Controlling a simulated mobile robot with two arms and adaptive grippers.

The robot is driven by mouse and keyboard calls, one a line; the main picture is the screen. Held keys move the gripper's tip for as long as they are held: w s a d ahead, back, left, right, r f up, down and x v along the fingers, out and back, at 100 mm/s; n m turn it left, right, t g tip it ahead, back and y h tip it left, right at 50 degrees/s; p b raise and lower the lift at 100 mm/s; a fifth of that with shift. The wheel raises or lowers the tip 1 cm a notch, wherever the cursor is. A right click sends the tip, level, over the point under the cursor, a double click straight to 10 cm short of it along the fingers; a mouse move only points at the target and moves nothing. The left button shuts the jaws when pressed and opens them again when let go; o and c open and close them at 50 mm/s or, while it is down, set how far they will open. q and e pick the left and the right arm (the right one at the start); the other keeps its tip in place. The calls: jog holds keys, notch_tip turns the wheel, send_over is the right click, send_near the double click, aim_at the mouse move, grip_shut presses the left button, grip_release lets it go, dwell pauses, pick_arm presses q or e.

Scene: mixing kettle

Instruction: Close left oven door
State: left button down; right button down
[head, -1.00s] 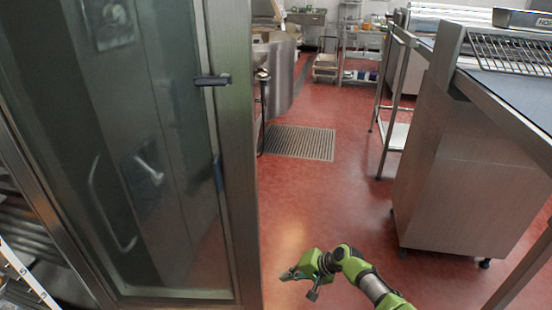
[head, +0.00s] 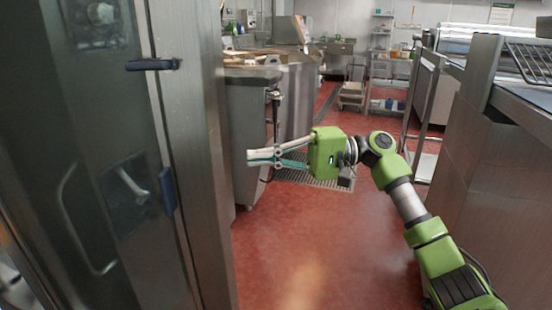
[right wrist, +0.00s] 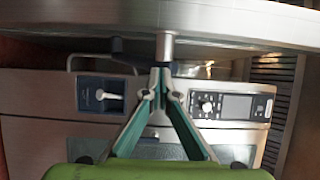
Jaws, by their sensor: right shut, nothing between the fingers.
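The tall oven door (head: 110,215), a dark glass pane in a steel frame, fills the left of the head view and seems to stand open. A black latch handle (head: 152,64) sits on its frame. My right gripper (head: 250,159) is raised just right of the door's edge, fingers pointing left toward the frame. It is shut and empty; contact with the door cannot be told. In the right wrist view, the closed fingers (right wrist: 160,78) meet in front of steel panels with a dark recessed handle plate (right wrist: 101,95). My left gripper is out of view.
A large steel kettle (head: 298,95) stands behind my right gripper. A steel counter (head: 500,190) closes off the right side. Red floor (head: 310,245) lies clear between door and counter, with a grate (head: 318,180) farther back.

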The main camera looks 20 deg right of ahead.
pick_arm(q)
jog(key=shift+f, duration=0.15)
pick_arm(e)
jog(key=s+a, duration=0.2)
jog(key=a, duration=0.4)
jog(key=shift+s, duration=0.4)
jog(key=shift+s+f, duration=0.1)
